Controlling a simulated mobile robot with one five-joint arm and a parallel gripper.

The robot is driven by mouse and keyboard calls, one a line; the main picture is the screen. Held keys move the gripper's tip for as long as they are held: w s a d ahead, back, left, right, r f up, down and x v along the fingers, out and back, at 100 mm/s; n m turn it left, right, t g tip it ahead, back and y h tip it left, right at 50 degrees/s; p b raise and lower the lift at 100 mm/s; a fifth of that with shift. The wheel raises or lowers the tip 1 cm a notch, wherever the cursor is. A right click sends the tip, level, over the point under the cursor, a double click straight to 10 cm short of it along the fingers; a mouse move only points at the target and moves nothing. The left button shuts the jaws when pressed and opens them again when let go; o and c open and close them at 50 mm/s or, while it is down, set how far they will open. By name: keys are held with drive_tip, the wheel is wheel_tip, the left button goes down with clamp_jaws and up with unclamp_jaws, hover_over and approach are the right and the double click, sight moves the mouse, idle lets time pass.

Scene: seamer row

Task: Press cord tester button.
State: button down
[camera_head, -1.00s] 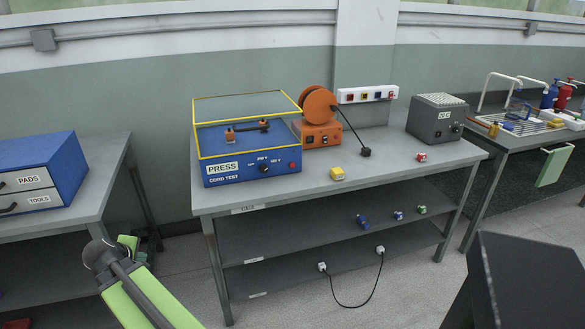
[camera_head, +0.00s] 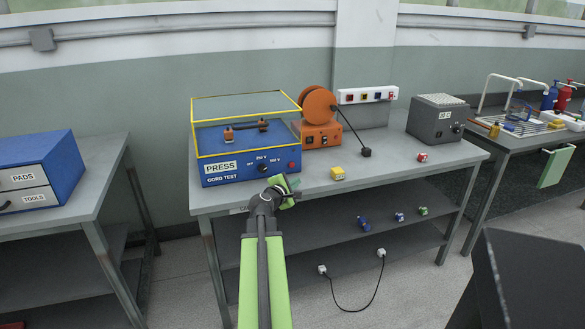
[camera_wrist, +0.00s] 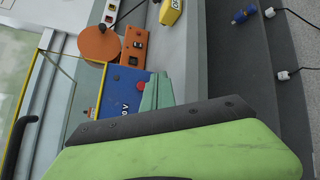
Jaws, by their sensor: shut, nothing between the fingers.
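The cord tester (camera_head: 235,170) is a blue box on the middle bench, with a yellow-edged clear cover on top. Its front has a PRESS label (camera_head: 220,167), a dark dial (camera_head: 262,168) and a small red button (camera_head: 292,165) at the right end. My gripper (camera_head: 287,182) is shut and empty. In the head view it shows just below the red button, in front of the tester; I cannot tell whether it touches. In the wrist view, my green fingers (camera_wrist: 157,92) overlap the tester's blue front (camera_wrist: 112,92), and the red button shows beside them (camera_wrist: 141,87).
An orange reel unit (camera_head: 320,130), a yellow block (camera_head: 338,173) and a grey box (camera_head: 436,117) stand on the bench to the right. A white socket strip (camera_head: 367,95) is on the wall. A blue drawer unit (camera_head: 35,170) stands on the left bench.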

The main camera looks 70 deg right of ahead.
sight(292, 165)
drive_tip(key=shift+s+d, duration=0.2)
drive_tip(key=shift+s, duration=0.3)
drive_tip(key=shift+s+d, duration=0.15)
drive_tip(key=shift+s, duration=0.3)
drive_tip(key=shift+w+d, duration=0.95)
drive_tip(key=shift+d, duration=0.2)
drive_tip(key=shift+w+d, duration=0.9)
drive_tip(key=shift+d, duration=0.25)
drive_tip(key=shift+w+d, duration=0.95)
drive_tip(key=shift+d, duration=0.2)
drive_tip(key=shift+w+d, duration=0.25)
drive_tip(key=shift+d, duration=0.05)
drive_tip(key=shift+w+d, duration=0.25)
drive_tip(key=shift+d, duration=0.1)
drive_tip(key=shift+a, duration=0.1)
drive_tip(key=shift+s+a, duration=0.5)
drive_tip(key=shift+a, duration=0.1)
